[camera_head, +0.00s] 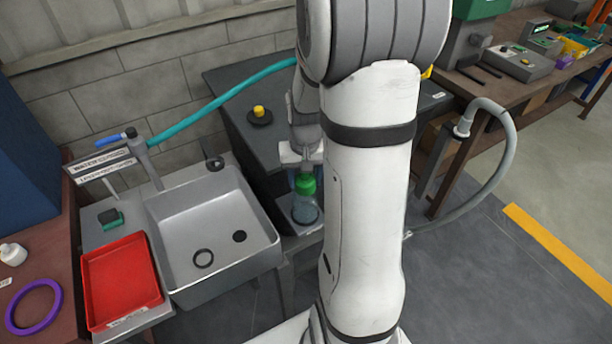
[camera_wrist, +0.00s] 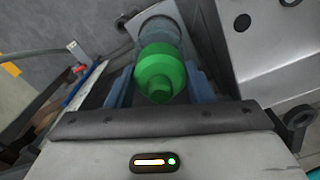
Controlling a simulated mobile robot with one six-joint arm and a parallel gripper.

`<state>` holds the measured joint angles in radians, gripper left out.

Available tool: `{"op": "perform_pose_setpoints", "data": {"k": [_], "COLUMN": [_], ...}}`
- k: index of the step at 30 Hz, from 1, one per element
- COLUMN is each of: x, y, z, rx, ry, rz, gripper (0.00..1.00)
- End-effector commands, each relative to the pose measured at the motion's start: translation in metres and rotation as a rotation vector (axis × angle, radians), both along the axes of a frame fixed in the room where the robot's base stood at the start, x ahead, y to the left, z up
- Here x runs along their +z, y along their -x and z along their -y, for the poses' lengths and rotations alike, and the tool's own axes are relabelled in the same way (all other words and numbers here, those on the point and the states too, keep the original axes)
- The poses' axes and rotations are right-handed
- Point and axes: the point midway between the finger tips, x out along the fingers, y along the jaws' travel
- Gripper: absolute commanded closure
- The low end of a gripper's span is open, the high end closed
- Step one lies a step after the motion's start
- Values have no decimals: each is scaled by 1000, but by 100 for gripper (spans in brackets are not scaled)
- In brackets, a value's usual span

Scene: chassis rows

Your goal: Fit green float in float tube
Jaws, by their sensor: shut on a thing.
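The green float (camera_head: 305,186) is held upright in my gripper (camera_head: 304,174), right of the sink. In the wrist view the float (camera_wrist: 160,70) sits between the two blue fingers (camera_wrist: 160,82), which are shut on it. The float tube (camera_head: 305,210), clear and bluish, stands directly below the float. Its upper part also shows just beyond the float in the wrist view (camera_wrist: 160,27). The float hides the tube's mouth, so I cannot tell whether its lower end is inside or just above.
A grey sink (camera_head: 205,285) with a tap (camera_head: 140,150) and a red tray (camera_head: 120,280) lie to the left. A dark bench (camera_head: 235,85) with a yellow knob (camera_head: 259,111) stands behind.

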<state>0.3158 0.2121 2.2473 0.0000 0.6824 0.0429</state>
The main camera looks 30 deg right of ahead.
Motion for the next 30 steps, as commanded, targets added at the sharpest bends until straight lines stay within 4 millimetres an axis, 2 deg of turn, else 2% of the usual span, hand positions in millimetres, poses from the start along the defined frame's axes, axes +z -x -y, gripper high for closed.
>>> {"op": "perform_pose_setpoints", "data": {"k": [30], "x": [-31], "y": [0], "z": [0], "rx": [-1], "ry": [0], "rz": [0], "gripper": [75]}}
